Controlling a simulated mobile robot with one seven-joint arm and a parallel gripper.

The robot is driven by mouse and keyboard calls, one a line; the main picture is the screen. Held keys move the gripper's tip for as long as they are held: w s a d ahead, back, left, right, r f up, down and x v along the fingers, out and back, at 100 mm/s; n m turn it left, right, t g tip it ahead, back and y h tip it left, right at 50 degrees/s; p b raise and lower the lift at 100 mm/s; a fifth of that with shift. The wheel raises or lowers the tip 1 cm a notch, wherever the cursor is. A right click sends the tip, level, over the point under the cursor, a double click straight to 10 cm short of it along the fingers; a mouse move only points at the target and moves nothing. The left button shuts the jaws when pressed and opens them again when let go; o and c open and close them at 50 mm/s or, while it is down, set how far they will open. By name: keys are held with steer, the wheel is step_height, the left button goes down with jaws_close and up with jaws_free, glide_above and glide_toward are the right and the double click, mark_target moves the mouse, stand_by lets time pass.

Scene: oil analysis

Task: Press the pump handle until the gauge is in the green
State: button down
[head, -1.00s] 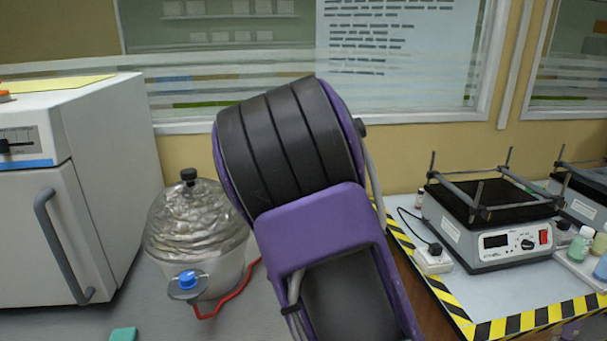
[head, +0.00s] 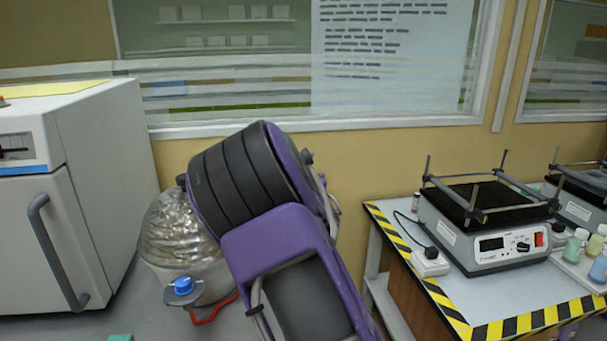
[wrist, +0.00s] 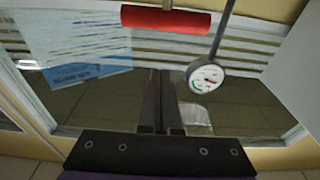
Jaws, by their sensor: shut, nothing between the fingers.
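The red pump handle (wrist: 165,19) is a horizontal bar at the top of the wrist view, on a metal rod. The round white gauge (wrist: 205,78) hangs on a dark stem to its lower right. My gripper (wrist: 162,72) is shut and empty. Its fingertips show below the handle in the picture and left of the gauge, with no contact visible. In the head view my arm covers the gripper, and neither handle nor gauge shows.
A silvery domed vessel (head: 178,235) with a blue knob (head: 183,286) stands on the bench, partly behind my arm. A white cabinet (head: 105,190) is at the left. A hotplate-like instrument (head: 490,240) and small bottles (head: 577,247) stand on the striped-edge table at the right. A window is behind.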

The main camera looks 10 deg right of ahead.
steer(key=w+f, duration=0.2)
steer(key=shift+f, duration=0.35)
steer(key=shift+s+f, duration=0.1)
steer(key=shift+f, duration=0.35)
steer(key=shift+f+b, duration=1.5)
steer(key=shift+f, duration=0.4)
